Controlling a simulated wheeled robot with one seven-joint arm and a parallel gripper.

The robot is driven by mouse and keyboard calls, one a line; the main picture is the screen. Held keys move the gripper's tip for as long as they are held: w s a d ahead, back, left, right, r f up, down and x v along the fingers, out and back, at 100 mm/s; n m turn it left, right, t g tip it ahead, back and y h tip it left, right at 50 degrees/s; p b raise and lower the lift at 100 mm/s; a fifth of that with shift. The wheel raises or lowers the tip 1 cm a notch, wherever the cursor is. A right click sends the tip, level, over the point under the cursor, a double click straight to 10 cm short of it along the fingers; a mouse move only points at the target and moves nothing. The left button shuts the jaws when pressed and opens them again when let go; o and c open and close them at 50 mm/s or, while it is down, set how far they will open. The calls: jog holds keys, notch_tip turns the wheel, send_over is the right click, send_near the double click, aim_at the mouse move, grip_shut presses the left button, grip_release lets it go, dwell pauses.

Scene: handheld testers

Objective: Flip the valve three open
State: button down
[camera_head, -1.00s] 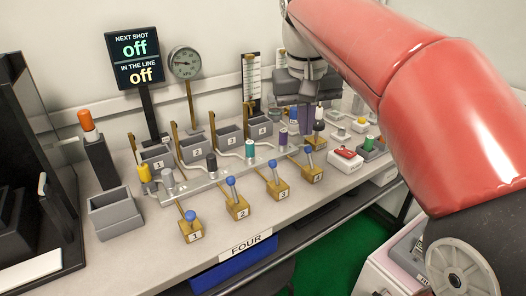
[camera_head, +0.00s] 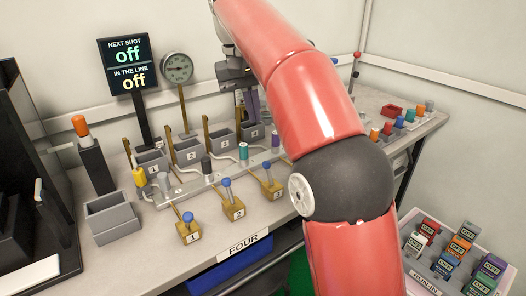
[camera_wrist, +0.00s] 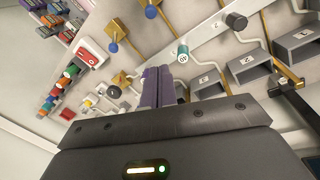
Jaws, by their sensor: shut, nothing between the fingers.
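Valve three (camera_head: 271,190) is a brass block marked 3 with a blue-knobbed lever (camera_head: 266,164), at the table's front, just left of my arm. Its lever leans up and slightly left. My gripper (camera_head: 252,103) is shut and empty, above the grey bins behind the valve row and apart from valve three. Its purple fingers (camera_wrist: 160,87) also show in the wrist view. That view shows two blue knobs (camera_wrist: 112,48) on brass valves; their numbers are not readable there. My arm hides valve four in the head view.
Valve one (camera_head: 188,231) and valve two (camera_head: 233,208) stand left of valve three. A teal-capped cylinder (camera_head: 243,151) and a purple one (camera_head: 276,141) stand on the grey rail behind. A display (camera_head: 129,63) reads "off" twice. A tray of small devices (camera_head: 460,255) is at lower right.

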aim_at(269, 173)
jog(key=f, duration=0.3)
jog(key=d+f+b, duration=0.1)
jog(key=f, duration=0.5)
jog(key=shift+w+d+f, duration=0.15)
jog(key=shift+d+f, duration=0.1)
jog(key=shift+f, duration=0.15)
jog(key=shift+s+d+r, duration=0.1)
jog(key=shift+s+r, duration=0.15)
jog(key=shift+s, duration=0.35)
jog(key=shift+s+d+r, duration=0.1)
jog(key=shift+s+r, duration=0.15)
jog(key=shift+s, duration=0.35)
jog(key=shift+s+r, duration=0.2)
jog(key=shift+s, duration=0.5)
